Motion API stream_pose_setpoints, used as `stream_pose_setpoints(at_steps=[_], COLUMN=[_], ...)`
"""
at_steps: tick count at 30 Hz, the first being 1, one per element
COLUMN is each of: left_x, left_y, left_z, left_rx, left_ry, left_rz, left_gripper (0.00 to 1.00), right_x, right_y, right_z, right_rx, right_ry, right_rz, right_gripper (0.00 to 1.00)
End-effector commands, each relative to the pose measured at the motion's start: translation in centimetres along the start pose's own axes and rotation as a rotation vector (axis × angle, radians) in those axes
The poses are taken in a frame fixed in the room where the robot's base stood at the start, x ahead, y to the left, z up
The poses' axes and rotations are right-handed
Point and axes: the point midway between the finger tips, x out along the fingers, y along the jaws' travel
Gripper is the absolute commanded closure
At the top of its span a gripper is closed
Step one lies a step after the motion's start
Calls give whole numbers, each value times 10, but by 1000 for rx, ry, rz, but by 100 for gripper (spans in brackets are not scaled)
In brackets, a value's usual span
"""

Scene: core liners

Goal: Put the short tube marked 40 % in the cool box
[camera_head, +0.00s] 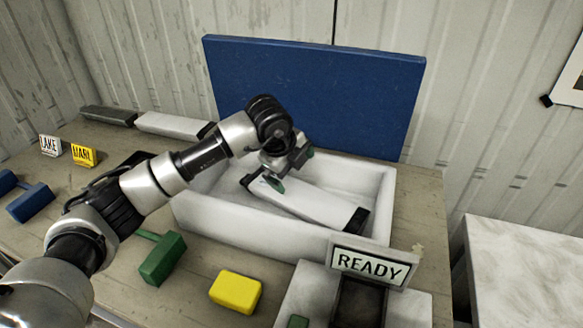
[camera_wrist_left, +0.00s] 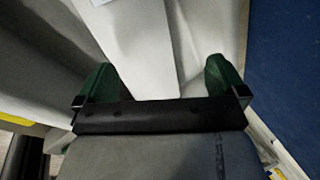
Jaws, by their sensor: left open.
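The cool box (camera_head: 220,222) is a white open tub on the wooden bench, with its blue lid (camera_head: 315,90) standing up behind it. A short white tube (camera_head: 312,205) with dark ends lies tilted inside the box; its mark cannot be read. My left gripper (camera_head: 288,168) is over the tube's far end inside the box. In the left wrist view, the open green fingers (camera_wrist_left: 162,82) stand on either side of the white tube (camera_wrist_left: 140,45), with gaps beside it. A bit of pale label shows at the top there. My right gripper is not in view.
Another white tube (camera_head: 168,124) and a dark grey one (camera_head: 108,116) lie at the back left, near LAKE (camera_head: 50,146) and MARL (camera_head: 83,155) cards.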

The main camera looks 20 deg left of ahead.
Motion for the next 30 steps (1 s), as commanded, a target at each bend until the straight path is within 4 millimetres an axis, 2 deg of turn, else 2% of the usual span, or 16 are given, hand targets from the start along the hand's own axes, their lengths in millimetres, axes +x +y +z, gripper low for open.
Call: stream_pose_setpoints(at_steps=[9,15,21,30], left_x=[-72,-106,-121,-122], left_y=[-1,-1,0,0], left_z=[1,0,0,0], left_rx=[0,0,0,0], left_ry=[-2,-1,0,0], left_rz=[-5,-3,-1,0], left_gripper=[0,0,0,0], right_x=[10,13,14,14], right_y=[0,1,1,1], right_z=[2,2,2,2], right_rx=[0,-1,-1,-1], right_ry=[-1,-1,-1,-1], right_rz=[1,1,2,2], right_gripper=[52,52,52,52])
